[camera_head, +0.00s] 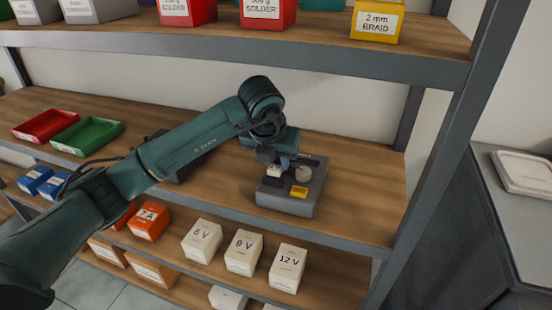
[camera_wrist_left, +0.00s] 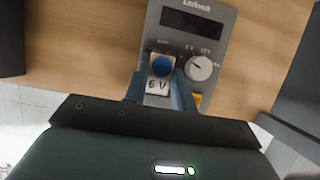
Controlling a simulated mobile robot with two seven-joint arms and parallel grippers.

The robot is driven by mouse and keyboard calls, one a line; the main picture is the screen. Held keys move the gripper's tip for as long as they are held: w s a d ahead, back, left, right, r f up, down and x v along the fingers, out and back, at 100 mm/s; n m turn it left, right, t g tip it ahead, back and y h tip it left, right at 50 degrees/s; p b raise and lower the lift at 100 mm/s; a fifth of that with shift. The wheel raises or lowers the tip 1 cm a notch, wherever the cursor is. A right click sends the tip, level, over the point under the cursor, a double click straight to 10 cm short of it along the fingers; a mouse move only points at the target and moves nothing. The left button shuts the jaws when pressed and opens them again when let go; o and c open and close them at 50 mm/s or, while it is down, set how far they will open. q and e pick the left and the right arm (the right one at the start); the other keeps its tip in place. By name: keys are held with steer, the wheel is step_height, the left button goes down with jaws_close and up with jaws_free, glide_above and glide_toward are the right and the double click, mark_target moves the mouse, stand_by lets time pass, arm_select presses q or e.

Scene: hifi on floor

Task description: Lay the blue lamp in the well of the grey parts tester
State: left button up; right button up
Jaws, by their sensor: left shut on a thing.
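The grey parts tester (camera_head: 290,206) stands on the middle shelf, and its display and dial face show in the left wrist view (camera_wrist_left: 214,38). The blue lamp (camera_wrist_left: 162,66) has a round blue top and a white part labelled "6 V"; its white part shows in the head view (camera_head: 273,171). My left gripper (camera_head: 277,164) points down over the tester. Its fingers (camera_wrist_left: 162,86) are shut on the lamp, one on each side. The lamp is over the dark well area, left of the dial. I cannot tell whether it touches the well floor. My right gripper is out of view.
A round dial (camera_head: 304,174) and a yellow block (camera_head: 299,191) are close beside the lamp on the tester. Red (camera_head: 44,125) and green (camera_head: 87,136) trays lie at the left. Labelled boxes (camera_head: 244,250) stand on the shelf below.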

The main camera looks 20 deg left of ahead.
arm_select(q)
steer(key=shift+f, duration=0.2)
steer(key=shift+f+b, duration=0.25)
steer(key=shift+b, duration=0.45)
stand_by(0.4)
stand_by(0.4)
steer(key=o, duration=1)
steer(key=shift+r, duration=0.15)
